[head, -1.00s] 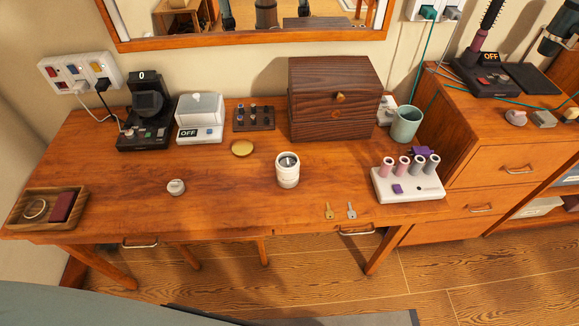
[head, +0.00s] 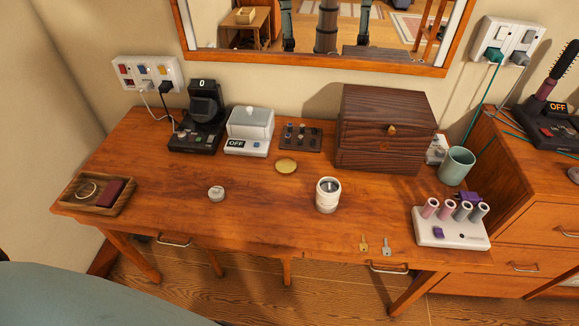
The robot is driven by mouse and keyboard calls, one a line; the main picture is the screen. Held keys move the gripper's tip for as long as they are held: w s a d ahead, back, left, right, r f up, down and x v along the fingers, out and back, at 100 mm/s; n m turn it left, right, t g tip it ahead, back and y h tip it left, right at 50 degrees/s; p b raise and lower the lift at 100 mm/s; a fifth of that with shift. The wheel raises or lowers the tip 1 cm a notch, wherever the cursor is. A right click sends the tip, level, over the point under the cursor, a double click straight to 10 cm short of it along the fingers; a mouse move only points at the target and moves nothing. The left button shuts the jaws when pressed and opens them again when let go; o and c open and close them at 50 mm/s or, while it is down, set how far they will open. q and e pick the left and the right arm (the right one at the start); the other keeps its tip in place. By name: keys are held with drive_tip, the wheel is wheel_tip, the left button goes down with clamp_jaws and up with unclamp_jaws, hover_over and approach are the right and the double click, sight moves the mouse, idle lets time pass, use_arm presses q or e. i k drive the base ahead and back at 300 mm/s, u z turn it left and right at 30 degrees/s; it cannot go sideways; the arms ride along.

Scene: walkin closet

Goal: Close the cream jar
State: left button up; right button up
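A white cylindrical jar (head: 328,195) stands upright on the wooden table, right of its middle. Its top looks open, with a dark grey round area inside the rim. A flat gold disc (head: 286,166), which looks like a lid, lies on the table behind and left of the jar, apart from it. A small round white-grey container (head: 216,194) sits farther left; I cannot tell whether its top is a lid. Neither of my grippers is in view.
A wooden tray (head: 69,206) is at the table's left end. Two keys (head: 375,245) lie near the front edge, beside a white holder (head: 450,239) with several rollers. A dark wooden box (head: 385,131) and a green cup (head: 457,166) stand behind. The table's front middle is clear.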

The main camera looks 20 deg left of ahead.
sight(324, 201)
drive_tip(key=z, duration=1.8)
drive_tip(key=i, duration=0.9)
drive_tip(key=u, duration=2.5)
